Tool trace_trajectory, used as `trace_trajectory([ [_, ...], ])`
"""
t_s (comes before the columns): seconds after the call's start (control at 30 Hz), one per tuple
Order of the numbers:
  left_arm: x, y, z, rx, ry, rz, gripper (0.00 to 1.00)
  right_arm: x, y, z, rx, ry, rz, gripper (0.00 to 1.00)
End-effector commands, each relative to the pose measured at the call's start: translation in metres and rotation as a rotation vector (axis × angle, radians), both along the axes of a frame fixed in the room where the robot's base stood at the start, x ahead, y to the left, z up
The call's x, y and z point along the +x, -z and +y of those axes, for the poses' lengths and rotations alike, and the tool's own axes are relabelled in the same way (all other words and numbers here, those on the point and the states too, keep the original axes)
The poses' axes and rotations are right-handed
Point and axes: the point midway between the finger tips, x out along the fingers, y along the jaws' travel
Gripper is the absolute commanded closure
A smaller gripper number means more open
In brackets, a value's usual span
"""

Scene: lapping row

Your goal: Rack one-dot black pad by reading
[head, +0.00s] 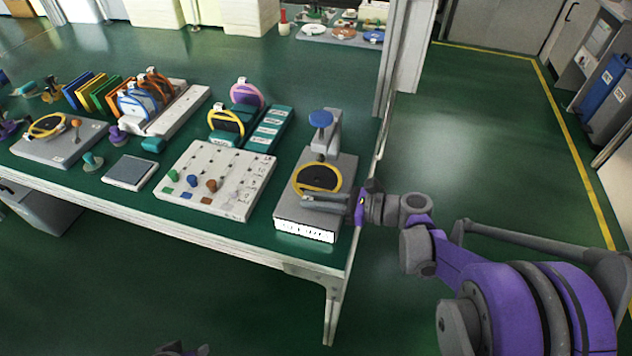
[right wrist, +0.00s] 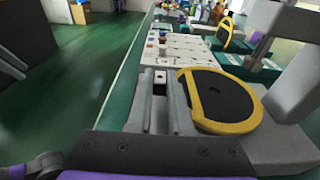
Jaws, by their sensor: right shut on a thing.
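A round black pad with a yellow rim (head: 317,178) lies flat on the grey gauge stand (head: 337,212) at the table's right end, under the blue-topped gauge head (head: 320,118). Its dots cannot be made out. My right gripper (head: 322,202) is shut at the pad's near edge; in the right wrist view the pad (right wrist: 222,102) lies just right of the fingers (right wrist: 166,100), and the gripped part is hard to see. The stand's white front display (head: 305,231) is too small to read. A teal rack (head: 268,128) with white labels stands left of the gauge. My left gripper is not clearly visible.
Another yellow-rimmed black pad (head: 226,123) and a pink-rimmed one (head: 246,95) stand upright at the teal rack. A white pegged board (head: 215,180) lies left of the stand. Blue and orange-rimmed pads fill a white rack farther left. Open floor lies right of the table.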

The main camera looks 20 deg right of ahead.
Motion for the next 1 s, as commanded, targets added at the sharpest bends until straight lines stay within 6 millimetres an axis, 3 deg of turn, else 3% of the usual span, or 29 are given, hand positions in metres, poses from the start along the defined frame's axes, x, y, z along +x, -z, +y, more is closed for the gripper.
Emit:
trace_trajectory([
  [0.53,0.0,-0.002,0.0,0.0,0.0,-0.001,0.5,0.0,-0.004,0.0,0.0,0.0,0.0,1.0],
  [0.8,0.0,-0.013,0.0,0.0,0.0,-0.005,0.5,0.0,-0.038,0.0,0.0,0.001,-0.002,1.0],
  [1.0,0.0,-0.013,0.0,0.0,0.0,-0.004,0.5,-0.023,-0.035,-0.037,-0.001,0.006,0.0,1.0],
])
